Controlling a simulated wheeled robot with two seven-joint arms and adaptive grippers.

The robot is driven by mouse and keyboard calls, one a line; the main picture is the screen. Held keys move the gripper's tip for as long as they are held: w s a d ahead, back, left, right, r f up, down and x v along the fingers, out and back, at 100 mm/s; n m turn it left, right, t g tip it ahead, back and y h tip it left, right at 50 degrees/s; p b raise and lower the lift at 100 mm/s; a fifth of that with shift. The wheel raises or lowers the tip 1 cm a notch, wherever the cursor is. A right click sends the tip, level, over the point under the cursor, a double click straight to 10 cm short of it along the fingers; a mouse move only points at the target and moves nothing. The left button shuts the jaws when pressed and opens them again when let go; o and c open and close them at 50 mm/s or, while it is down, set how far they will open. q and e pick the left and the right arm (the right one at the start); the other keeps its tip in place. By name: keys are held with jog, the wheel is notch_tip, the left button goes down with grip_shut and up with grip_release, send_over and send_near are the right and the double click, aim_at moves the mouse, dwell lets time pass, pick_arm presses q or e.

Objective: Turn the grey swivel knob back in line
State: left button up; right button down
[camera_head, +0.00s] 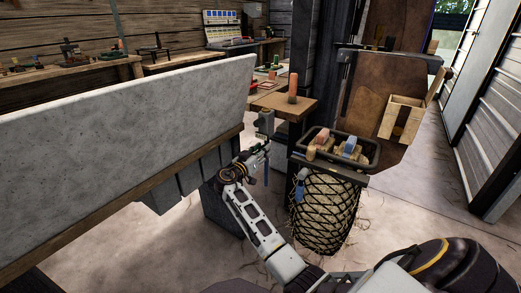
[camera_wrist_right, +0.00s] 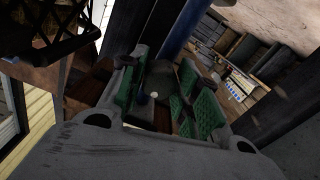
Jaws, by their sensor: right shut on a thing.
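The grey swivel knob (camera_wrist_right: 160,76) is a dark grey rounded piece with a pale spot, seen in the right wrist view between the green finger pads. My right gripper (camera_wrist_right: 158,92) is shut on it, with pads on both sides. In the head view my right gripper (camera_head: 258,156) is small, just below a grey fitting (camera_head: 265,122) near the end of the big grey slab. The knob cannot be made out clearly there, and its angle is hard to tell. My left gripper is not in view.
The long grey slab (camera_head: 120,115) fills the left, close to my right arm. A netted basket (camera_head: 324,210) with a tray of blocks on top stands just right of the gripper. A wooden bench (camera_head: 285,105) is behind. The floor at right is clear.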

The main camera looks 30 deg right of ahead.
dwell(0.7)
jog(key=c, duration=1.2)
grip_release()
jog(key=shift+a, duration=0.15)
jog(key=shift+b+v, duration=0.35)
jog(key=shift+v, duration=2.05)
